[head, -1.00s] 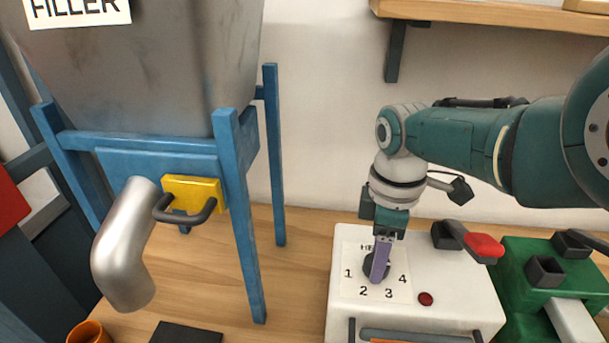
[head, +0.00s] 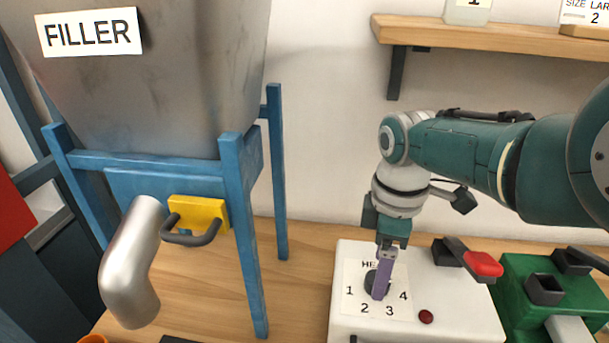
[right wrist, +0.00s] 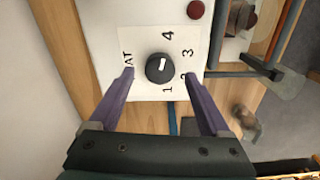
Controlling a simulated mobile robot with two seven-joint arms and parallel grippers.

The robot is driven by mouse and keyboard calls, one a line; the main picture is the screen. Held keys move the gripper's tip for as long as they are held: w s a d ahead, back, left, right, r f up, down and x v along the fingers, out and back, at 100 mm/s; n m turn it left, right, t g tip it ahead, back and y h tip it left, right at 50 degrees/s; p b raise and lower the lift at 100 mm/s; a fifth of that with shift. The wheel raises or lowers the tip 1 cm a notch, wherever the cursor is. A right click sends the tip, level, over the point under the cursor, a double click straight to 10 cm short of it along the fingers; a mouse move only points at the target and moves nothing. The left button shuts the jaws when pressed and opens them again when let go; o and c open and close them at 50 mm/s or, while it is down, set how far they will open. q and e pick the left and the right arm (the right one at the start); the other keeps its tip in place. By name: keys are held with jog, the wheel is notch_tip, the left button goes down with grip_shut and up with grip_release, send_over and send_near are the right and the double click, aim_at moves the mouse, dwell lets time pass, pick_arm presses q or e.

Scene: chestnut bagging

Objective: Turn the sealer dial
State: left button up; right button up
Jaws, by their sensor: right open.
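The sealer (head: 455,305) is a white box with a panel marked 1 to 4 around a black dial (right wrist: 159,69). In the right wrist view the dial's white mark points roughly toward the 4. In the head view the dial (head: 371,281) is partly hidden by my right gripper (head: 381,296), which points down over it. In the right wrist view the right gripper (right wrist: 158,77) is open, its two purple fingers apart on either side of the dial, with gaps to it. Fingertip height above the panel is unclear. My left gripper is not in view.
A red button (head: 426,316) and a red-tipped lever (head: 482,264) are right of the dial. A green device (head: 520,285) stands at the right. The filler (head: 180,80) on its blue stand, with a metal spout (head: 130,265), is at the left. A wooden shelf (head: 480,35) is above.

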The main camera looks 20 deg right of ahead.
notch_tip(320, 180, up, 8)
jog(key=p, duration=0.4)
